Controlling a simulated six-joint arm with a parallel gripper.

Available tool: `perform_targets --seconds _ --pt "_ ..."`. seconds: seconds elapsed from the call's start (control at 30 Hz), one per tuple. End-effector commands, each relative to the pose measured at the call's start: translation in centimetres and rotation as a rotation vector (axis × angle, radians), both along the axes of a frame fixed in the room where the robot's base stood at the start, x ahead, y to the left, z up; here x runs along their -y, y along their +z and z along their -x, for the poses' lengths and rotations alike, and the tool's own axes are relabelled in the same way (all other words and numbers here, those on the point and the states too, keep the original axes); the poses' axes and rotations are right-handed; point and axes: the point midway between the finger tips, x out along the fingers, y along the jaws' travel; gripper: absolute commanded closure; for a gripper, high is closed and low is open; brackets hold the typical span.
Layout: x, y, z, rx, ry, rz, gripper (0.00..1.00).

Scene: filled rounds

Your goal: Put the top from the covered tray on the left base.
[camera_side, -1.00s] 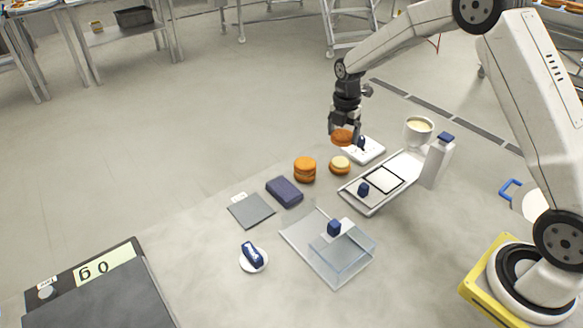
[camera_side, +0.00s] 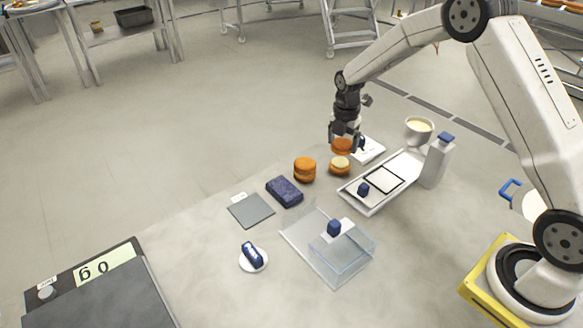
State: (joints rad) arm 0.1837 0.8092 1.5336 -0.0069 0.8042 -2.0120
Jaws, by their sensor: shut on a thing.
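My gripper (camera_side: 344,142) is shut on an orange round top (camera_side: 343,149). It holds the top low over a round base with pale filling (camera_side: 340,166). In this view the top overlaps the back edge of that base; I cannot tell whether they touch. To the left stands another orange round (camera_side: 305,169), which looks like two orange shells with filling between them. The covered tray (camera_side: 298,233) lies nearer the front, with a clear cover (camera_side: 347,257) and a dark blue knob (camera_side: 334,228). I see no round under the cover.
Behind the base is a small white plate (camera_side: 371,151). To the right are a long tray (camera_side: 357,200), a white bottle (camera_side: 437,163) and a cup (camera_side: 419,131). A dark blue block (camera_side: 285,191), grey pad (camera_side: 251,211) and small dish (camera_side: 262,264) lie left.

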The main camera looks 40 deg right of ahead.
Motion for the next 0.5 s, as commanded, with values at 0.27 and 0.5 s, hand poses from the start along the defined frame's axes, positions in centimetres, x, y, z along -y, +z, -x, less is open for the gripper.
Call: perform_targets --seconds 0.27,0.5 --pt "0.0 -1.8 0.0 0.001 0.000 0.001 0.37" --pt "0.0 -2.7 0.0 0.001 0.000 0.000 0.37"
